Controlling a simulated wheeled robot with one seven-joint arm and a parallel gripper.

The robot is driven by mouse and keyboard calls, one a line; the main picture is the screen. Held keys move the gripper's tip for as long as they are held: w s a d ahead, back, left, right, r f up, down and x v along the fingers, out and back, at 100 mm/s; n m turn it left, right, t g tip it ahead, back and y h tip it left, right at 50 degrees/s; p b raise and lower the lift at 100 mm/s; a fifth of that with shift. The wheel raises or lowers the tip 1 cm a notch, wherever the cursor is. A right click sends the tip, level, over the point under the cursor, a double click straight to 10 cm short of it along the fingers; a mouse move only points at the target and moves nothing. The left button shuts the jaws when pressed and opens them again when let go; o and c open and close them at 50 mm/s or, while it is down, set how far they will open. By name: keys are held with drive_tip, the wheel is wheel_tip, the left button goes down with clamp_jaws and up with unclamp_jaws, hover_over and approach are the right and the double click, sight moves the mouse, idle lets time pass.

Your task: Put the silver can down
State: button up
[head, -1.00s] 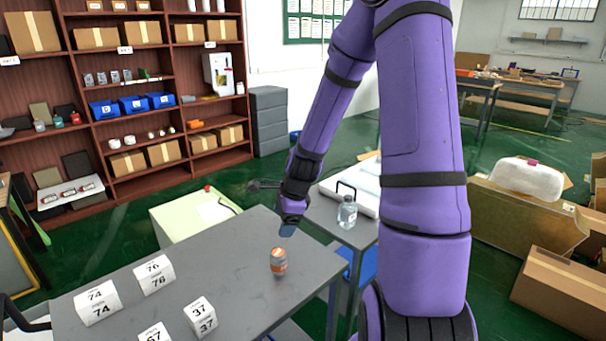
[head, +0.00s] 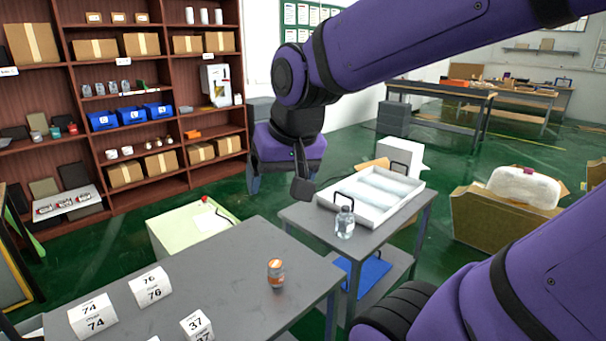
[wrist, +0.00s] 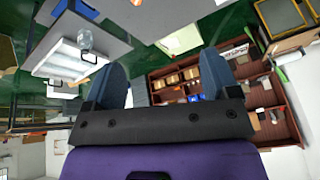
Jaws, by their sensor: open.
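A small silver-grey can with an orange band (head: 275,273) stands upright on the grey table (head: 230,290), near its right edge, in the head view. Nothing touches it. My gripper (head: 282,182) is raised well above and behind the can, clear of it. In the wrist view my gripper (wrist: 162,65) has its two blue fingers wide apart, with nothing between them. I cannot make out the can in the wrist view.
Number blocks (head: 150,287) stand on the table left of the can. A side table (head: 318,228) to the right holds a clear bottle (head: 345,222) and a white tray (head: 405,205). A stocked shelf (head: 70,105) stands behind. The table around the can is free.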

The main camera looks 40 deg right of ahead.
drive_tip(key=s+r+n, duration=0.2)
drive_tip(key=s+n, duration=0.2)
drive_tip(key=s, duration=0.2)
drive_tip(key=shift+a+r+t, duration=0.2)
drive_tip(key=shift+r+t, duration=0.1)
